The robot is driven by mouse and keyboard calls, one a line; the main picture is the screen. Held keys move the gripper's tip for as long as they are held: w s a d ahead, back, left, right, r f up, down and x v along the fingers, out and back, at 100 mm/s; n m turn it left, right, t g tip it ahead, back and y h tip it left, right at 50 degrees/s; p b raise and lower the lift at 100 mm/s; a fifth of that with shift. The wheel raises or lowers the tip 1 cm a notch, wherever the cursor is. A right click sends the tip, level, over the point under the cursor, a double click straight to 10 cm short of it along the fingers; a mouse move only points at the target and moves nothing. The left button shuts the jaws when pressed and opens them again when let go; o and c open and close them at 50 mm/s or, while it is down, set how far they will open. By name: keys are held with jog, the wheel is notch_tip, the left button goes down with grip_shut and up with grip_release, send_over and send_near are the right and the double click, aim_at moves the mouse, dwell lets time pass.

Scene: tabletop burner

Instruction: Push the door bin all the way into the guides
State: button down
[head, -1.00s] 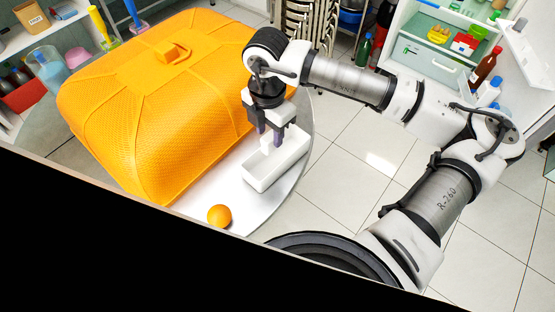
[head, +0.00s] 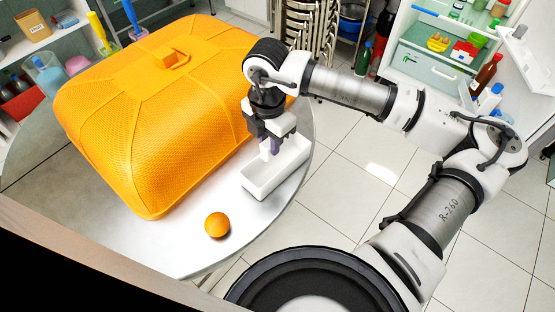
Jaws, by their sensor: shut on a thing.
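The white door bin (head: 262,186), a long open-topped tray, is on or just above the right edge of the round table; I cannot tell if it touches the tabletop. My gripper (head: 270,147) points down at the bin's far side and is shut on its wall. The fingertips are partly hidden by the bin and the gripper body. The open fridge (head: 432,66) stands at the upper right, with its white door (head: 533,65) swung out at the right edge. The guides are too small to make out.
A big orange woven cover (head: 150,120) fills much of the round table (head: 180,252). An orange fruit (head: 217,225) lies near its front corner. Stacked metal chairs (head: 303,30) and bottles stand behind. Tiled floor is clear between table and fridge.

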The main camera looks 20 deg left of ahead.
jog(key=shift+r+p, duration=0.95)
jog(key=shift+r, duration=1.55)
jog(key=shift+d, duration=0.1)
